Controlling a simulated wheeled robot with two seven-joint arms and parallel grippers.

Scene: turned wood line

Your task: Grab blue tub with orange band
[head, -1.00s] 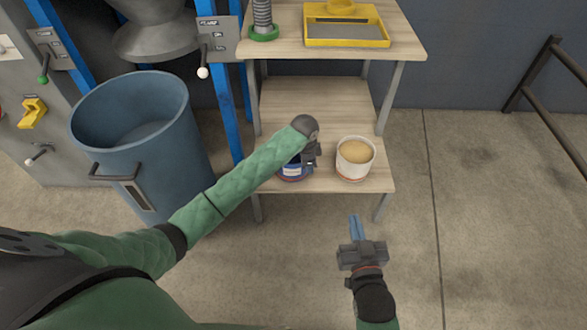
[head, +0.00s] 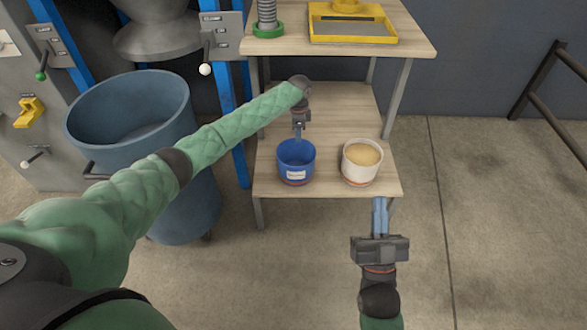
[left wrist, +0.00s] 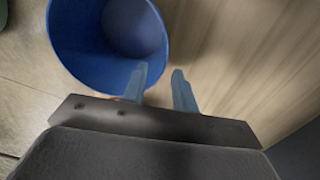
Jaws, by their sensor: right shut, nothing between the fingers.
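The blue tub (head: 296,167) stands upright on the lower shelf, with a white label and a thin orange-red band near its base. It also shows in the left wrist view (left wrist: 85,45), open-topped with nothing seen inside. My left gripper (head: 298,135) points down at the tub's far rim. In the left wrist view my left gripper (left wrist: 160,75) is open, one finger overlapping the tub and the other over bare wood. The rim appears to run between them; contact cannot be told. My right gripper (head: 380,203) is shut and empty, in front of the shelf.
A white tub (head: 361,164) with tan contents stands right of the blue tub on the lower shelf (head: 335,105). The upper shelf (head: 290,44) overhangs behind and holds a yellow tray (head: 352,38). A large blue-grey bin (head: 130,150) stands left.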

